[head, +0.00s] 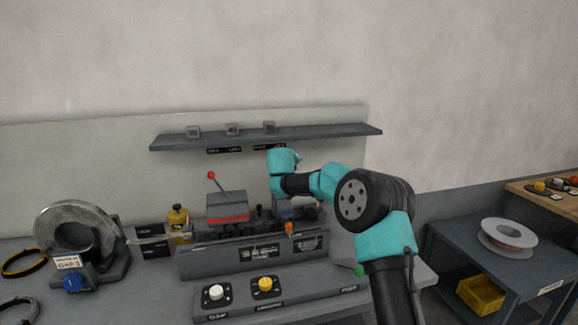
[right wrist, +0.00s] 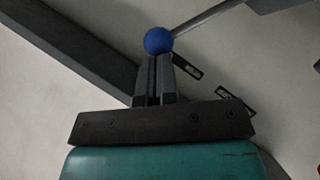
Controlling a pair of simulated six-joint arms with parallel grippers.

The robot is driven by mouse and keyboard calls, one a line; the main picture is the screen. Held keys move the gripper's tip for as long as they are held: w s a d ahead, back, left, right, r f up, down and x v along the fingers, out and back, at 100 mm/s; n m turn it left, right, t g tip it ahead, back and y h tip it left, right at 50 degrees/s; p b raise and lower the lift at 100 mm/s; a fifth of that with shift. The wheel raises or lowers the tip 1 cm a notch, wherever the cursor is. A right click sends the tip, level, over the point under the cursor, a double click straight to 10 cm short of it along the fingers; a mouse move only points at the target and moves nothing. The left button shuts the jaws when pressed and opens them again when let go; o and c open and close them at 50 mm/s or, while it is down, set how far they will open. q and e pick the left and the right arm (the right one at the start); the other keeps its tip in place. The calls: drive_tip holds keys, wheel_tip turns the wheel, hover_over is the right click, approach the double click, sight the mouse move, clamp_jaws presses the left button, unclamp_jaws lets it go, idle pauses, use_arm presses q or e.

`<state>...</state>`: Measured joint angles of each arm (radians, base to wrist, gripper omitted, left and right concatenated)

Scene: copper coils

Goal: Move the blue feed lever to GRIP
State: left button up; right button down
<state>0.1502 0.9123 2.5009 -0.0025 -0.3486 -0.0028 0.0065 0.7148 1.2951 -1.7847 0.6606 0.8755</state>
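The blue feed lever's round ball knob (right wrist: 158,40) shows in the right wrist view, with a thin grey rod running from it to the upper right. My right gripper (right wrist: 160,62) has its dark fingers nearly together, with only a narrow slit between them. The ball sits right at the fingertips and shows whole; I cannot tell whether they touch it. In the head view my right arm reaches over the machine (head: 215,260) to just below the wall shelf, and its fingers and the blue lever cannot be made out. The GRIP marking is not readable. My left gripper is out of view.
A grey shelf (head: 330,134) hangs close above my right wrist. The machine has a red-ball lever (head: 211,175) and an orange knob (head: 289,227). A wire coil (head: 48,235) stands at left. A spool (head: 508,235) lies on the cart at right.

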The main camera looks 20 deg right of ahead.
drive_tip(key=w+a+r+v, duration=0.1)
drive_tip(key=v, duration=1.1)
drive_tip(key=shift+a+r, duration=0.4)
drive_tip(key=shift+a, duration=0.1)
drive_tip(key=shift+w, duration=0.1)
